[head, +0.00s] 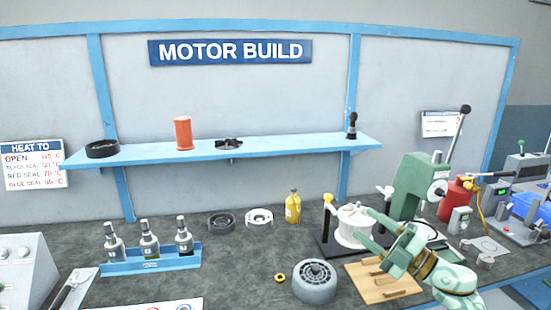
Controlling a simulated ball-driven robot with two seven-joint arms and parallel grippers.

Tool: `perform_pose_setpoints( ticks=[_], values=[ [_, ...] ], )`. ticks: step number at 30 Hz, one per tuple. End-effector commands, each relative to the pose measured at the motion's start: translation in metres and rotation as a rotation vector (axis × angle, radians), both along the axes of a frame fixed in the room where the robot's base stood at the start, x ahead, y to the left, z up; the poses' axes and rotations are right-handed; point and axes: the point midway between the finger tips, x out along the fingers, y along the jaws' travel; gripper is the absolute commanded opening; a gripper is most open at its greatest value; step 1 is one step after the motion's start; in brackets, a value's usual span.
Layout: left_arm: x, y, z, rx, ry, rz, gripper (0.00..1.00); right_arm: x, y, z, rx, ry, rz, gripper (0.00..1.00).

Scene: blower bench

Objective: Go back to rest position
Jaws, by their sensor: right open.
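My right gripper (370,226) comes in from the lower right over the bench. Its pale green fingers are spread open and point left. Their tips overlap the right side of a white cylindrical part (347,228) on a dark base. I cannot tell from this view whether they touch it. A wooden slatted block (385,286) lies below the gripper and is partly covered by it. My left gripper is not in view.
A green lever press (424,182) stands just behind my right gripper, with a red canister (455,198) beside it. A grey motor part (314,282) lies in front. A blue bottle rack (150,263), yellow bottle (292,207) and rings (222,222) stand left.

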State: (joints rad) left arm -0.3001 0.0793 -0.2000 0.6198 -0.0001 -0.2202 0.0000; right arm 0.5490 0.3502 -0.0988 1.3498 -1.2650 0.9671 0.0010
Motion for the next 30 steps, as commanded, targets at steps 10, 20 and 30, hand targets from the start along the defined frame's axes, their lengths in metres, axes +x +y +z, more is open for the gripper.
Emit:
perform_pose_setpoints(
  ticks=[10, 20, 30],
  values=[
    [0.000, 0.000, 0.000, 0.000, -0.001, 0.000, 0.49, 0.068, -0.134, -0.010, 0.631, 0.365, -0.614, 0.48],
    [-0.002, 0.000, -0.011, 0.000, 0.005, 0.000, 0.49, 0.041, -0.141, -0.193, 0.687, 0.796, -0.803, 0.48],
    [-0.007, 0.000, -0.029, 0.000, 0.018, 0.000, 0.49, -0.105, -0.115, -0.446, 0.563, 1.231, -0.974, 0.48]
  ],
)
